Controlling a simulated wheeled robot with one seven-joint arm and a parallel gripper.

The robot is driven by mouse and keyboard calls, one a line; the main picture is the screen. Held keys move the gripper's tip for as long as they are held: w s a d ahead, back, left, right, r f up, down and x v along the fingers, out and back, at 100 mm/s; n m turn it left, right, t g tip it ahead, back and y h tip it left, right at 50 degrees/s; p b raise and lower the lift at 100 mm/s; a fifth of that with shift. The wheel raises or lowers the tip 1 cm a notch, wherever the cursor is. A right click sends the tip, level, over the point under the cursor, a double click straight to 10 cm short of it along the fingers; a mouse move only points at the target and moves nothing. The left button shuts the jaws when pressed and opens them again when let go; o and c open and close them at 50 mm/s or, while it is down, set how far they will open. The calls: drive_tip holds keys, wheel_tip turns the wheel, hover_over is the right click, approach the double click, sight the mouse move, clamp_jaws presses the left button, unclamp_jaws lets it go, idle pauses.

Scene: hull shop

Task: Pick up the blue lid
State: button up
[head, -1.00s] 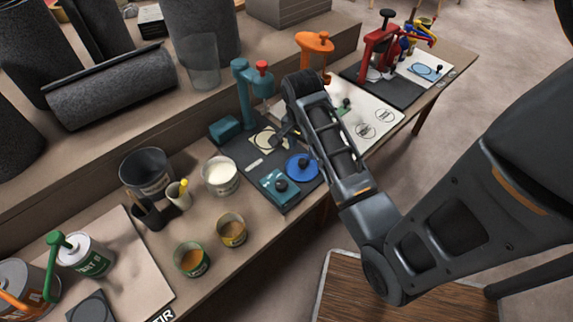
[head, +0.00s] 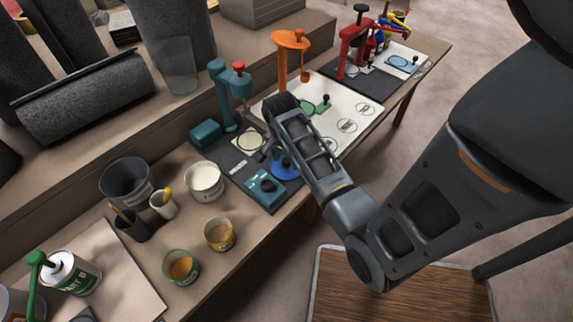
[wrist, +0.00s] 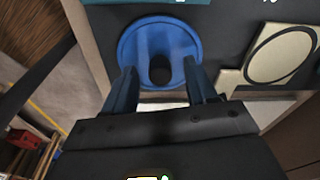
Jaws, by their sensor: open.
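The blue lid (wrist: 160,26) is a round disc with a dark knob (wrist: 160,72) at its middle. It lies on the dark mat (head: 232,158) on the bench. In the head view the lid (head: 286,172) is partly hidden by my arm. My gripper (wrist: 160,78) is open at the lid, with one finger on each side of the knob in the wrist view. The fingers look apart from the knob. In the head view my gripper (head: 272,146) is mostly hidden behind my wrist. I cannot tell how far the fingertips are above the lid.
A teal box with a dark knob (head: 265,186) sits right beside the lid. A teal press (head: 228,95) and an orange press (head: 283,58) stand behind. A white pot (head: 204,180) and small cups (head: 220,234) stand to the left. The bench's front edge is close.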

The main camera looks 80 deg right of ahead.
drive_tip(key=shift+c, duration=0.5)
clamp_jaws()
